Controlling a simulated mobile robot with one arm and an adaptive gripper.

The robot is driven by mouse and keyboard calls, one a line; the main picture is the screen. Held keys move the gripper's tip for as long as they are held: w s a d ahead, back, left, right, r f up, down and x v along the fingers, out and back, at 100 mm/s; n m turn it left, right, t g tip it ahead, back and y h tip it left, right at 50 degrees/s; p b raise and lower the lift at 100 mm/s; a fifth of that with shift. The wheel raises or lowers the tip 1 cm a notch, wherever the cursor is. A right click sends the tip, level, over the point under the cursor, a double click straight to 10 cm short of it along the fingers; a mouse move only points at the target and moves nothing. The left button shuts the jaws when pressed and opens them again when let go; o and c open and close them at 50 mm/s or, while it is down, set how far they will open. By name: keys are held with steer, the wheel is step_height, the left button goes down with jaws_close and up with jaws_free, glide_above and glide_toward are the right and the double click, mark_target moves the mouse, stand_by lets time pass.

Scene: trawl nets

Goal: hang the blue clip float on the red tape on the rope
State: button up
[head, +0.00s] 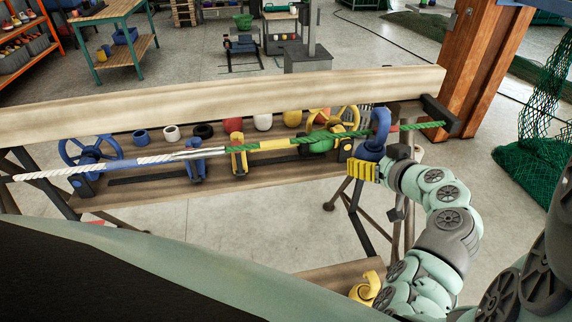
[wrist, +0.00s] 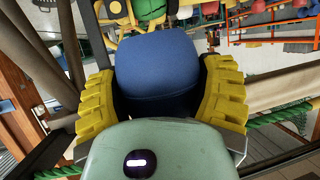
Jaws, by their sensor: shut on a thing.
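My gripper (head: 364,170), with yellow ribbed pads, is shut on the blue clip float (head: 380,124). In the wrist view the float's blue body (wrist: 158,72) fills the space between the pads of my gripper (wrist: 160,100). In the head view the float stands upright, its upper part overlapping the green right-hand part of the rope (head: 340,134). I cannot tell whether the rope is inside its clip. A small red tape mark (head: 394,128) shows just right of the float. Another reddish mark (head: 228,148) shows where white meets yellow.
A wooden post (head: 480,70) and green netting (head: 540,140) stand right.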

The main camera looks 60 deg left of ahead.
steer(key=shift+a+f+b, duration=0.2)
steer(key=shift+f+b, duration=1.15)
steer(key=shift+b, duration=0.25)
steer(key=o, duration=1.1)
steer(key=shift+o, duration=0.2)
